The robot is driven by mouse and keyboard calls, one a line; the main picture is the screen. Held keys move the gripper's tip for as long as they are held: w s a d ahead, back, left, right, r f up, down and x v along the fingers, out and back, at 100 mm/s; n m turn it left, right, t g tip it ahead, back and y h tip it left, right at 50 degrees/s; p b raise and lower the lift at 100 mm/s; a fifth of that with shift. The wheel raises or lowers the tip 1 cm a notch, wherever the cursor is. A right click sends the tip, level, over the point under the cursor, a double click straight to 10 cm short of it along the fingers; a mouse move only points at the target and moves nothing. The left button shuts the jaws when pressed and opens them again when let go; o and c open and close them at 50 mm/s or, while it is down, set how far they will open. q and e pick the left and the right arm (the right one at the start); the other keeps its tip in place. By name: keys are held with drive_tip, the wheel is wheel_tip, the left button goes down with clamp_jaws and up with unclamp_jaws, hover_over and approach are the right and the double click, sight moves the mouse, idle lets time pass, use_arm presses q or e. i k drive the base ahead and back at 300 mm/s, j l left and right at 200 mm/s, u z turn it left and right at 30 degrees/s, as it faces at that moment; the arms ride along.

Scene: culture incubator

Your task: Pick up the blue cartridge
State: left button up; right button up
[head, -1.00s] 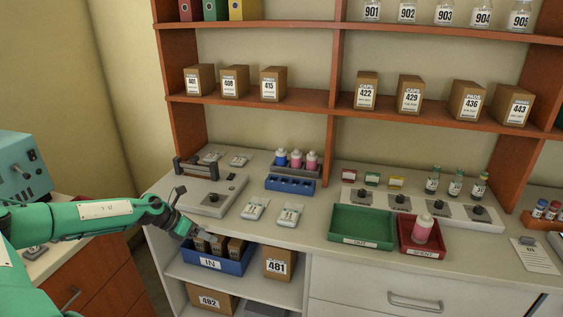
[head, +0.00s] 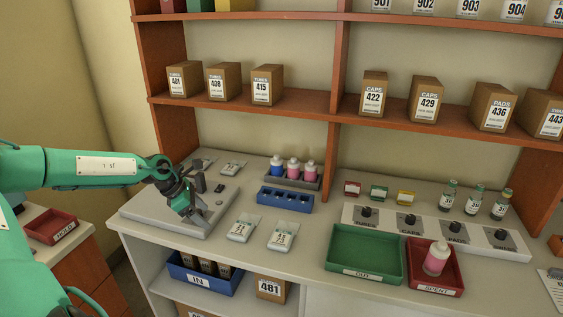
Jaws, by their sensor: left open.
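The blue cartridge (head: 276,167) is a small bottle with a white cap. It stands upright at the left end of a grey rack (head: 297,181) at the back of the counter, beside two pink cartridges (head: 301,169). My left gripper (head: 199,215) is open with its fingers pointing down, over or near the grey flat device (head: 165,213), left of and nearer than the blue cartridge. It is apart from the cartridge and holds nothing that I can see. My right gripper is not in view.
A blue slotted rack (head: 285,201) stands in front of the grey rack. A green OUT tray (head: 356,276) and a red SPENT tray (head: 434,290) holding a pink bottle (head: 437,258) are at right. A shelf (head: 230,101) with boxes is above.

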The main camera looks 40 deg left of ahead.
sight(276, 163)
drive_tip(key=i+j, duration=0.2)
drive_tip(key=i, duration=0.25)
drive_tip(key=i+j, duration=0.25)
drive_tip(key=i, duration=0.25)
